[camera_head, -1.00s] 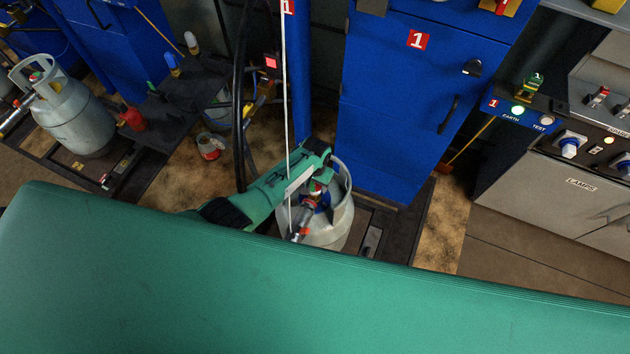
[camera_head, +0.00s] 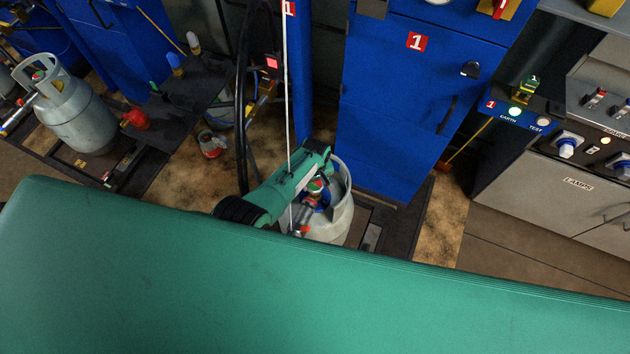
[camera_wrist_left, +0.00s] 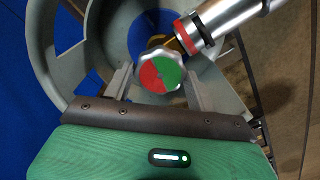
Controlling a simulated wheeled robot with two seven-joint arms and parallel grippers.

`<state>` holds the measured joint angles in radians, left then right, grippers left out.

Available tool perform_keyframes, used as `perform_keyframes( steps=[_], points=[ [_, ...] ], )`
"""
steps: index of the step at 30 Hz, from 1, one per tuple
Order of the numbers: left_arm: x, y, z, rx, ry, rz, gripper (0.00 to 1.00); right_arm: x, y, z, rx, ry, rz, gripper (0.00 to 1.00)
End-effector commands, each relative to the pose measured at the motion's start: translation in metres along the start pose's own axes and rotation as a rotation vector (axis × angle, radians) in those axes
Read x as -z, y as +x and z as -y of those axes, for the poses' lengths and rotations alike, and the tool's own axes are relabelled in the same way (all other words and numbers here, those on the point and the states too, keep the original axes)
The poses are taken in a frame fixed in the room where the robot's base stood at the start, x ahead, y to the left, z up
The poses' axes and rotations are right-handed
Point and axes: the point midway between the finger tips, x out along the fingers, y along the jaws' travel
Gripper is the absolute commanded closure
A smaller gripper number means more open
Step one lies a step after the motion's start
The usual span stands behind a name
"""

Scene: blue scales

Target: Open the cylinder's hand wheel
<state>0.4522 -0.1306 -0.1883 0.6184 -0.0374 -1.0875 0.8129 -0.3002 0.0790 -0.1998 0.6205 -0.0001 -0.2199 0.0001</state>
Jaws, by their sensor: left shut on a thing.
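The grey gas cylinder (camera_head: 344,214) stands on a dark scale platform at the foot of the blue cabinet. Its round hand wheel (camera_head: 316,186) sits inside the cylinder's collar; in the left wrist view the wheel (camera_wrist_left: 160,72) shows a red part and a green part. My left gripper (camera_wrist_left: 159,88) is shut on the hand wheel, with one finger at each side of it. In the head view this gripper (camera_head: 320,180) reaches over the collar from the left, and its fingers are mostly hidden. A silver hose fitting with a red band (camera_wrist_left: 188,36) joins the valve beside the wheel. My right gripper is not in view.
The collar (camera_wrist_left: 45,50) curves around the wheel. A thin white pole (camera_head: 286,100) and black hoses (camera_head: 241,110) stand close to my left arm. A second grey cylinder (camera_head: 75,118) is at the left. A control panel (camera_head: 570,165) is at the right.

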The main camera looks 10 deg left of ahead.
Motion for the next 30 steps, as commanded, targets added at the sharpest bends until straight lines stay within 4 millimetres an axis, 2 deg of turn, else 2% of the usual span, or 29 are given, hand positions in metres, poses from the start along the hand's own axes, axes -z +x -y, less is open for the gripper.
perform_keyframes(
  steps=[9,23,24,26,30],
  points=[
    [0.0007,-0.0008,-0.0006,-0.001,-0.086,-0.001,0.66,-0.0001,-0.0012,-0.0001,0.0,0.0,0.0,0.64],
    [0.001,-0.0009,-0.0006,-0.001,-0.094,-0.002,0.66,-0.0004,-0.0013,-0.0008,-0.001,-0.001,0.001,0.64],
    [0.0009,-0.0009,-0.0006,-0.001,-0.094,-0.002,0.35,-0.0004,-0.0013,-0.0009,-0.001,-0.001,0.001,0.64],
    [0.0009,-0.0008,-0.0005,-0.001,-0.094,-0.002,0.23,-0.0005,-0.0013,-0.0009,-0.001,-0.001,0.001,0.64],
    [0.0006,-0.0005,-0.0003,-0.001,-0.094,-0.001,0.21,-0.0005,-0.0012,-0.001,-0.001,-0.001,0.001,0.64]
  ],
)
